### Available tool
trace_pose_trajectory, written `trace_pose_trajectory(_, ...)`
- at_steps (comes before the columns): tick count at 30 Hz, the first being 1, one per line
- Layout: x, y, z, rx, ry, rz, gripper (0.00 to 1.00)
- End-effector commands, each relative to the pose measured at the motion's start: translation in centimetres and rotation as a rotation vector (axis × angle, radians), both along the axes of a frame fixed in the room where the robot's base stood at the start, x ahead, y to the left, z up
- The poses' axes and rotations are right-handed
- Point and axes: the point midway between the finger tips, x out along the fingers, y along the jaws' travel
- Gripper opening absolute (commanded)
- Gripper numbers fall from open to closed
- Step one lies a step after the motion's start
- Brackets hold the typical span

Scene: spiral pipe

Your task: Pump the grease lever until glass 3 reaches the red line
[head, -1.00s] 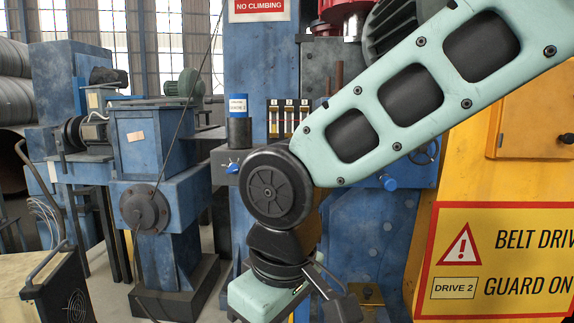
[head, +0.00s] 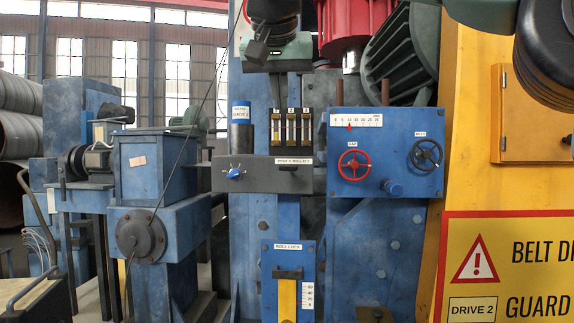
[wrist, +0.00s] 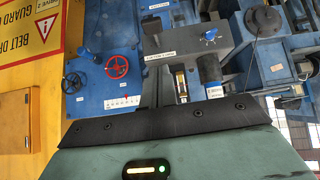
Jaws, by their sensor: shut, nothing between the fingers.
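Three upright narrow sight glasses (head: 291,128) stand side by side on the blue column in the head view. Their numbers, levels and any red line are too small to read. A grey bar (head: 257,181) below them carries a white label and a small dark slot or handle. A blue knob (head: 235,173) sits at its left. My gripper (head: 258,50) is shut and empty, above the glasses. In the wrist view the glasses (wrist: 182,86) are partly hidden by my gripper's body.
A blue panel (head: 385,180) with a red handwheel (head: 354,165), a black handwheel (head: 426,155) and a scale stands right of the glasses. A dark cylinder with a blue label (head: 240,125) is at their left. A yellow belt guard (head: 510,180) fills the right side.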

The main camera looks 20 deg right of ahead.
Motion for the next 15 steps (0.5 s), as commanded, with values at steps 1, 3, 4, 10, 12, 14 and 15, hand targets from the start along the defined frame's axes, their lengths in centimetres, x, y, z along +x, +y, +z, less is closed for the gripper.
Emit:
trace_pose_trajectory(1,-0.01,-0.24,0.25,0.005,-0.013,-0.018,0.00)
trace_pose_trajectory(3,-0.04,-0.50,0.69,0.010,-0.023,-0.033,0.00)
trace_pose_trajectory(4,-0.07,-0.57,0.80,0.011,-0.026,-0.037,0.00)
trace_pose_trajectory(10,-0.08,-0.64,0.94,0.011,-0.027,-0.040,0.00)
trace_pose_trajectory(12,-0.08,-0.63,0.92,0.012,-0.027,-0.040,0.00)
trace_pose_trajectory(14,-0.05,-0.64,0.89,0.011,-0.026,-0.039,0.00)
trace_pose_trajectory(15,0.02,-0.67,0.83,0.011,-0.026,-0.040,0.00)
